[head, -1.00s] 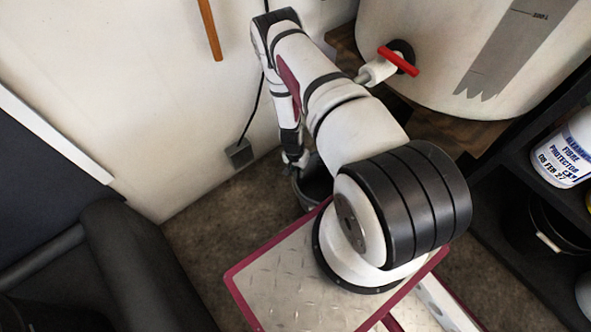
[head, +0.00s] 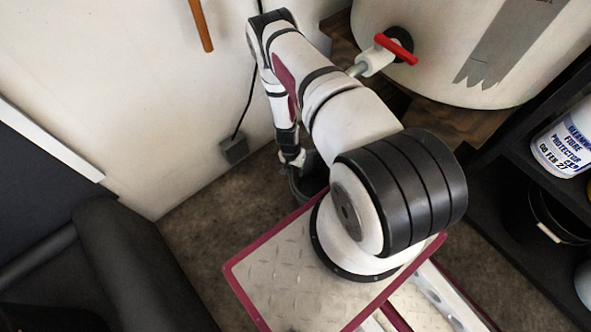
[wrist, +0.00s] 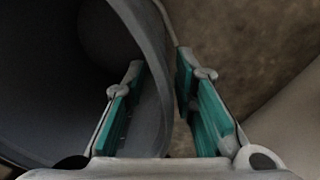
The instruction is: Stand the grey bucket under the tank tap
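The grey bucket (head: 304,189) stands on the floor near the wall, partly hidden behind my arm in the head view. In the wrist view its dark inside and curved wall (wrist: 157,75) fill the left and middle. My gripper (wrist: 159,68) is open astride the bucket's rim, one teal-padded finger inside and one outside, with gaps beside the wall. In the head view my gripper (head: 296,163) reaches down to the bucket. The tank tap (head: 385,54), with a red handle, sticks out of the pale tank (head: 430,65), above and to the right of the bucket.
The tank rests on a wooden stand (head: 440,125). A dark shelf (head: 500,170) at the right holds a white labelled tub (head: 563,145) and a black bucket (head: 545,215). A wall box with a cable (head: 233,150) is left of the bucket. A black padded object (head: 120,260) fills the lower left.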

